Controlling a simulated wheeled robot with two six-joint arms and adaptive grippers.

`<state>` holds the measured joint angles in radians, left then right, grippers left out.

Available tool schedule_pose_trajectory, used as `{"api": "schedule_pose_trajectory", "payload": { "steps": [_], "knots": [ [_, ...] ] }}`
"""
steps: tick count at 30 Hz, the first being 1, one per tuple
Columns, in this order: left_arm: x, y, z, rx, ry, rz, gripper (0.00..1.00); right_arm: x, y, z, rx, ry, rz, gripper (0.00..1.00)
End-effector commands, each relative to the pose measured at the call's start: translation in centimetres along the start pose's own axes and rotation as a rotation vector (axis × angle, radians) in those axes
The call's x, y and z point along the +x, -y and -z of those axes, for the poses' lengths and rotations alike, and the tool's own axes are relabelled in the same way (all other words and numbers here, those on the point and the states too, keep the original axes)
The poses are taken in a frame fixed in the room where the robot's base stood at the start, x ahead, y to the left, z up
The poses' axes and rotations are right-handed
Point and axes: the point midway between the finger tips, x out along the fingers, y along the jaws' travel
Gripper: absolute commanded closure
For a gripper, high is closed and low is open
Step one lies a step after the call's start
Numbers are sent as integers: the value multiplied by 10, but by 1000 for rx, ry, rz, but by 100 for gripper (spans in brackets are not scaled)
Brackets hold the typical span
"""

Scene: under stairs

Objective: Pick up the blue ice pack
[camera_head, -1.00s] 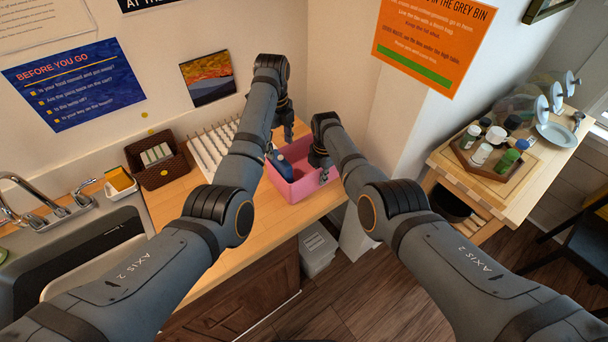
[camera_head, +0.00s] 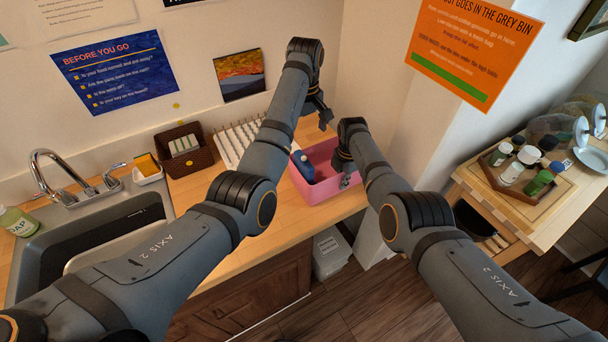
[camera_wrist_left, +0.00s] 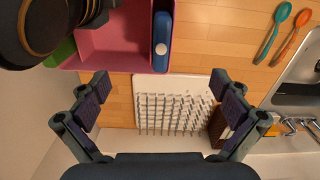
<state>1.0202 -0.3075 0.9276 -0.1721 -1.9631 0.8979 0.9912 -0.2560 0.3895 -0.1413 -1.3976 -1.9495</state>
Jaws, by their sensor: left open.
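The blue ice pack (camera_head: 303,168) stands on edge inside the pink bin (camera_head: 318,191), against its left side. My left gripper (camera_head: 323,117) is open and empty, above the counter behind the bin. Its spread fingers also show in the left wrist view (camera_wrist_left: 160,88), apart from the ice pack. My right gripper (camera_head: 346,178) points down at the bin's right part; its jaws are too small to read.
A white peg rack (camera_head: 232,142) stands left of the bin, partly hidden by my left arm. A brown basket (camera_head: 186,150) and the sink (camera_head: 110,232) are farther left. A wall closes the right of the counter. A wooden tray (camera_head: 520,175) with bottles is on a side table.

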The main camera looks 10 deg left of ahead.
Motion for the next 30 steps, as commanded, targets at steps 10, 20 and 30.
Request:
{"api": "schedule_pose_trajectory", "payload": {
  "steps": [10, 20, 30],
  "knots": [
    [-13, 0, -1, -997, 0, 0, 0, 0, 0, 0, 0, 0, -1, 100],
    [-18, 0, -2, -1472, 0, 0, 0, 0, 0, 0, 0, 0, -1, 100],
    [16, 1, -2, -1492, -1, 7, 0, 0, 0, 0, 0, 0, -1, 100]
  ]
}}
